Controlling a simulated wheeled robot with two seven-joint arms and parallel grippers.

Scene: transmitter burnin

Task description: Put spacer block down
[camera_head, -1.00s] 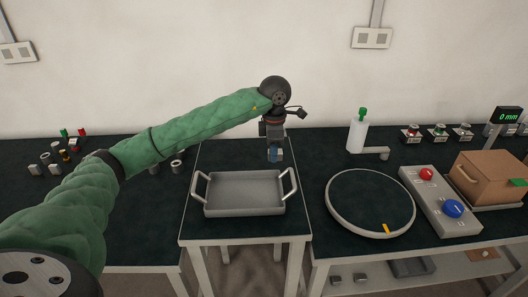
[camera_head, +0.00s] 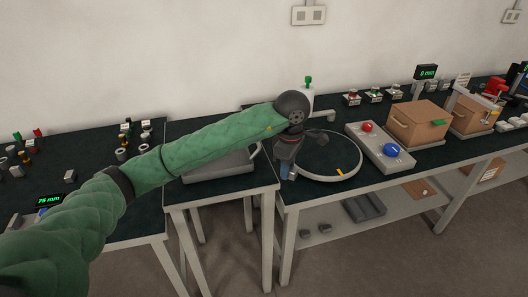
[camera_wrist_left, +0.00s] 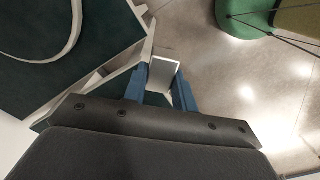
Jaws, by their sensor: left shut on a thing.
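My left gripper (camera_head: 287,170) is at the left side of the round turntable (camera_head: 329,176), near the front left corner of the right-hand table. In the left wrist view its blue fingers (camera_wrist_left: 161,90) are shut on a small pale grey spacer block (camera_wrist_left: 163,73). There the block shows against the table's edge and the floor. I cannot tell its exact height above the table. In the head view the block is mostly hidden by the gripper. My right gripper is not in view.
A grey metal tray (camera_head: 205,172) stands left of the gripper, partly behind my arm. Right of the turntable are a button box (camera_head: 379,150) with red and blue buttons and a cardboard box (camera_head: 415,125). Small parts crowd the left table.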

